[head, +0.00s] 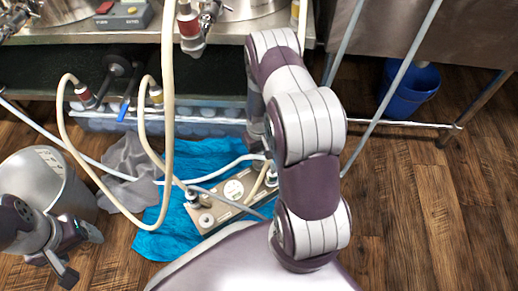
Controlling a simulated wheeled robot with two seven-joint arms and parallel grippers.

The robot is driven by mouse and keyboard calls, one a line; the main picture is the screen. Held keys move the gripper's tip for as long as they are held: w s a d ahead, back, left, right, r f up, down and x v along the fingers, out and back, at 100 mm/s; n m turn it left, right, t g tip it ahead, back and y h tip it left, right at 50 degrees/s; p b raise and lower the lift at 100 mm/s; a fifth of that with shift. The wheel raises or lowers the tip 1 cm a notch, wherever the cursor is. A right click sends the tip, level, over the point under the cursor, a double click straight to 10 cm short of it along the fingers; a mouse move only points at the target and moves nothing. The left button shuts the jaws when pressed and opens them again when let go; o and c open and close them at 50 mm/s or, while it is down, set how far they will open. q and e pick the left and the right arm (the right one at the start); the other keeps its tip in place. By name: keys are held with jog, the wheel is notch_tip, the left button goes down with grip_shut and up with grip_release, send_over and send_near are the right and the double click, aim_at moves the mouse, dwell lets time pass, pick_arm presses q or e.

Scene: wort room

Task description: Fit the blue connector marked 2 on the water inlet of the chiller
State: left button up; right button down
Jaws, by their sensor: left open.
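The chiller (222,207), a flat beige-grey block with round marks and fittings on its face, lies on a blue cloth on the floor. Hoses run to and across it; which of its ports is the water inlet I cannot tell. I cannot make out a blue connector marked 2. My left gripper (82,256) is open and empty at the lower left, beside a metal bucket and left of the chiller, apart from it. My right arm stands in the middle and covers the chiller's right side; its gripper is hidden.
A metal bucket (42,182) stands at the left, a grey rag (128,172) beside the blue cloth (160,243). Beige hoses (168,125) hang from the steel bench (85,37). A blue bucket (408,92) stands under the right table. The wooden floor at right is clear.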

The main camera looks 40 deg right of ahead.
jog(key=shift+f+b, duration=0.85)
jog(key=shift+f, duration=0.5)
jog(key=c, duration=0.6)
grip_release()
jog(key=shift+r, duration=0.15)
notch_tip(320, 180, up, 12)
jog(key=p, duration=0.9)
jog(key=shift+r, duration=0.25)
